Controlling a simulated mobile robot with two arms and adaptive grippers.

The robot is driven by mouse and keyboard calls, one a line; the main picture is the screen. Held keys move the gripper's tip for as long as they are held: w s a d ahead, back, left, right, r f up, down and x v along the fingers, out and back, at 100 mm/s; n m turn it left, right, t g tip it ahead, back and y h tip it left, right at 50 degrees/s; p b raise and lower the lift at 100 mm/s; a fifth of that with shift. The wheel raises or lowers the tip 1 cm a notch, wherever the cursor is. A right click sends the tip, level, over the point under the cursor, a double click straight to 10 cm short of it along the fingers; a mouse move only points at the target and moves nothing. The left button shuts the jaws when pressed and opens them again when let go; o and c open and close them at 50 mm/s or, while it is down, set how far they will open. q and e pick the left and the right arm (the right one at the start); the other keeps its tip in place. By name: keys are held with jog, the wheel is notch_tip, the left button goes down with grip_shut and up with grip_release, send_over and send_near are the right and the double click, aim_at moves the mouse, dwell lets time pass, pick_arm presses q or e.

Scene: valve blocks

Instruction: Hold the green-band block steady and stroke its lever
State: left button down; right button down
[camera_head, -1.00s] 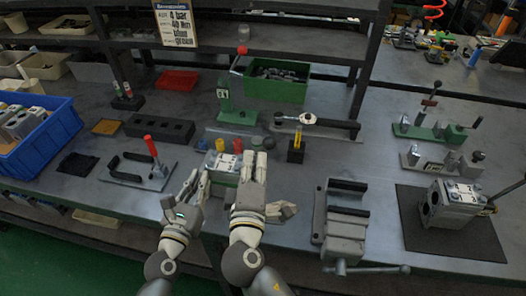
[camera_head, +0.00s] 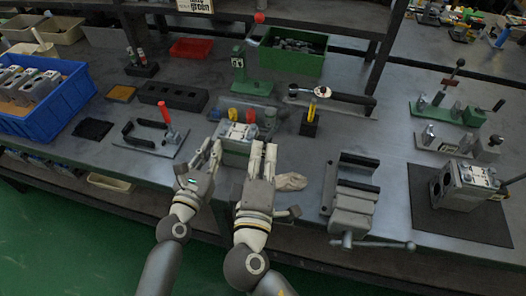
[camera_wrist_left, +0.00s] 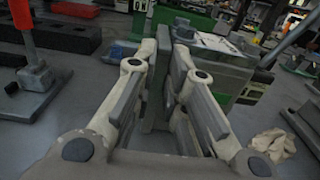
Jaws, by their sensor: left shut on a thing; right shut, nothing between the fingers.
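The green-band block (camera_head: 237,133), grey with a pale label on top, stands at the bench's near middle. Its green band shows in the left wrist view (camera_wrist_left: 243,88). My left gripper (camera_head: 213,149) is at the block's left side. In the left wrist view its fingers (camera_wrist_left: 158,75) are shut on a thin upright grey plate at the block's left end. My right gripper (camera_head: 263,152) is shut and empty, close to the block's right side; I cannot tell whether it touches. A grey bar (camera_wrist_left: 290,36), apparently the lever, rises at the block's right.
Red, yellow and other coloured pieces (camera_head: 233,114) stand just behind the block. A crumpled beige cloth (camera_head: 291,182) lies right of my right gripper. A grey vise (camera_head: 352,200) stands further right. Another grey valve block (camera_head: 462,184) sits on a dark mat (camera_head: 472,222).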

pick_arm(q)
jog(key=shift+d, duration=0.1)
dwell(0.6)
jog(key=c, duration=1.4)
grip_release()
jog(key=v, duration=1.2)
